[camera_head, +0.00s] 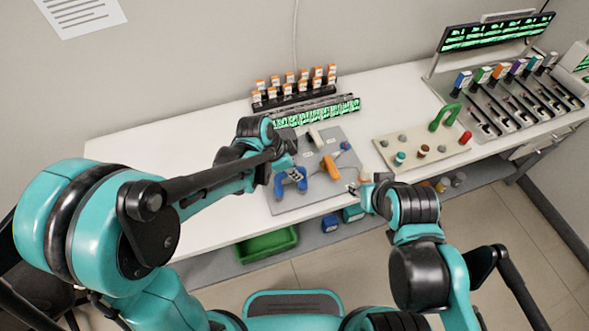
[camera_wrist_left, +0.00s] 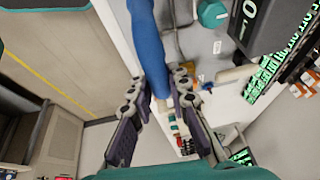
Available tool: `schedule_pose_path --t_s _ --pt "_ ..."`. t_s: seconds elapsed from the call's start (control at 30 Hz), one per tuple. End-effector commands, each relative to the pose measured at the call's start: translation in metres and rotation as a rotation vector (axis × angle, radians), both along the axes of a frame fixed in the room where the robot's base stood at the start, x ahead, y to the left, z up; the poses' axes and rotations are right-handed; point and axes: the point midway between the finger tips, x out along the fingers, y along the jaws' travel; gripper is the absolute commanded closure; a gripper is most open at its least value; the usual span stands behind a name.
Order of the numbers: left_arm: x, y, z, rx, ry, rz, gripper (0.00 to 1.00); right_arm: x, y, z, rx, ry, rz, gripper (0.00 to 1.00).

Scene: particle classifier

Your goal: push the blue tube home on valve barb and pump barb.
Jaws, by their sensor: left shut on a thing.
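A blue tube (camera_head: 290,186), bent in a U, shows at the left of the grey plate (camera_head: 310,199) in the head view. My left gripper (camera_head: 287,160) is over it. In the left wrist view the tube (camera_wrist_left: 149,45) runs between the two fingers of my left gripper (camera_wrist_left: 157,88), which is shut on it. Small fittings in orange (camera_head: 330,168), blue and cream stand on the plate; I cannot tell which carry the valve barb and pump barb. Whether the tube ends touch a barb is hidden. My right gripper (camera_head: 366,192) is at the plate's right edge; its fingers are too small to read.
A rack of orange-capped vials (camera_head: 295,86) and a green-lit strip (camera_head: 318,111) stand behind the plate. A cream panel with a green handle (camera_head: 445,117) and a slotted rack (camera_head: 515,97) are at right. A green bin (camera_head: 267,244) is below. White table is clear at left.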

Motion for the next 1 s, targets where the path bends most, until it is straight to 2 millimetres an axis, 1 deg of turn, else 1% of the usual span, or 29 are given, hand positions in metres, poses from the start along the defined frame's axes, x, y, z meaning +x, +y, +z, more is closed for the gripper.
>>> schedule_pose_path --t_s 0.77,0.8,0.87,1.0 --pt "0.0 0.0 -0.021 0.001 0.0 0.0 1.0 0.0 0.0 -0.018 0.0 0.0 0.0 0.6" --pt "0.0 0.0 -0.02 0.001 0.0 0.0 0.75 0.0 0.0 -0.018 0.0 0.0 0.0 0.6" --pt "0.0 0.0 -0.019 0.0 0.0 0.0 0.59 0.0 0.0 -0.017 0.0 0.0 0.0 0.6" --pt "0.0 0.0 -0.019 0.0 0.0 0.0 0.59 0.0 0.0 -0.017 0.0 0.0 0.0 0.6"
